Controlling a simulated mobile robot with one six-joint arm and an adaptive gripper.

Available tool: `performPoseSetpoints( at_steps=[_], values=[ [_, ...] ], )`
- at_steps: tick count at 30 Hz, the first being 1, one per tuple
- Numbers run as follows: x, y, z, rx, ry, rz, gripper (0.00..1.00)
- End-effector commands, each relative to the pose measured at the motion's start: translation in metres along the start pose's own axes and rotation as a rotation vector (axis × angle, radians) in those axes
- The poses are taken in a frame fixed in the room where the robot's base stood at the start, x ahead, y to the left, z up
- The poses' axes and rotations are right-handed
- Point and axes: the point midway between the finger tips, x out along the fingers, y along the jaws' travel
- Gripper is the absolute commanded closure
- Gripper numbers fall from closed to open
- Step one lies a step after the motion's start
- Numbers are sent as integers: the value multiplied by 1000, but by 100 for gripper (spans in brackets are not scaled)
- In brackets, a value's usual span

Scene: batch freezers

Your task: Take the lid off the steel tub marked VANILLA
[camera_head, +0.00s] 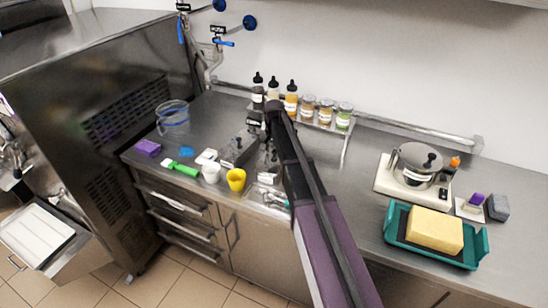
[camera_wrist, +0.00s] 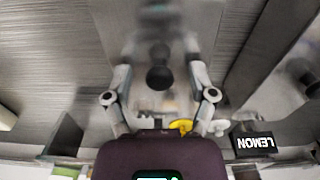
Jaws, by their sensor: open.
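My gripper (camera_wrist: 159,58) is open in the wrist view, with a finger on each side. A round dark knob (camera_wrist: 160,78) shows between the fingers; neither visibly touches it. A blurred steel surface lies around the knob, and I cannot read a VANILLA mark there. In the head view, steel tubs with black knobs (camera_head: 238,150) stand at the back of the counter, partly behind my arm. My gripper is not clear there.
A black LEMON sign (camera_wrist: 254,143) stands at the right of the wrist view. A yellow cup (camera_head: 236,179) and a white cup (camera_head: 211,173) stand at the counter front. Bottles and jars (camera_head: 308,107) line the back shelf. A teal tray (camera_head: 397,222) holds a yellow block (camera_head: 434,230).

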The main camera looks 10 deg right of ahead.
Motion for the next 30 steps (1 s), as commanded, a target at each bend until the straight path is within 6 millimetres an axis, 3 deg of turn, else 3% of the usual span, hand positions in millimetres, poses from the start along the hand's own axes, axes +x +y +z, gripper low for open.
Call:
performPoseSetpoints(
  at_steps=[9, 15, 17, 30],
  values=[
    [0, 0, 0, 0, 0, 0, 27],
    [0, 0, 0, -1, 0, 0, 87],
    [0, -1, 0, -1, 0, 0, 100],
    [-1, -1, 0, -1, 0, 0, 100]
  ],
)
